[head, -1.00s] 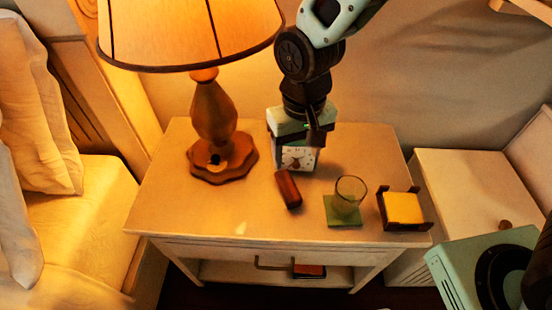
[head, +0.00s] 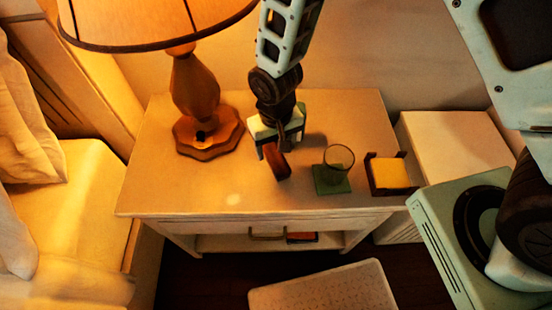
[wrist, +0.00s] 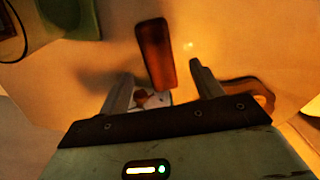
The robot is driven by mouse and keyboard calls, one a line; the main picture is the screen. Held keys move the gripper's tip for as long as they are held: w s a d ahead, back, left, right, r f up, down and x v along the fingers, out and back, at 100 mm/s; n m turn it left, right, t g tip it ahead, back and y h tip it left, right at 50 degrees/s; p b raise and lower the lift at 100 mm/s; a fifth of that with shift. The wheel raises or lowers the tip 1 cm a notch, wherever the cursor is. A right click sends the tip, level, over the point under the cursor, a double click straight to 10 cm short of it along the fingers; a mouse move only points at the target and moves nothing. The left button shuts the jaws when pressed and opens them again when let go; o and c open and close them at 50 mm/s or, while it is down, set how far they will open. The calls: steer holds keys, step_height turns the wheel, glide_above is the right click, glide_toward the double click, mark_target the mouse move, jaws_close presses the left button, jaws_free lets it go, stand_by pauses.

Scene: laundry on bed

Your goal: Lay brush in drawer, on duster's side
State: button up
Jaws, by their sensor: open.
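The brush, seemingly the reddish-brown block (head: 279,163), lies on the nightstand top (head: 225,180), just in front of my gripper (head: 278,137). In the wrist view the block (wrist: 155,52) lies beyond and between the two spread fingertips (wrist: 158,82). My gripper is open, with nothing held. The drawer front with its handle (head: 267,237) is under the nightstand's top edge and looks shut. I cannot see a duster or the drawer's inside.
A lamp (head: 208,130) stands left. A glass (head: 338,160) on a green coaster (head: 332,184) and a holder with yellow notes (head: 390,174) stand right. A dark-red item (head: 301,237) lies below. A pale panel (head: 322,288) is in front.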

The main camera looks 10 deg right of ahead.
mark_target(276, 157)
steer(key=shift+f+p, duration=0.4)
steer(key=shift+f, duration=2.3)
steer(key=c, duration=1.2)
steer(key=shift+r, duration=0.15)
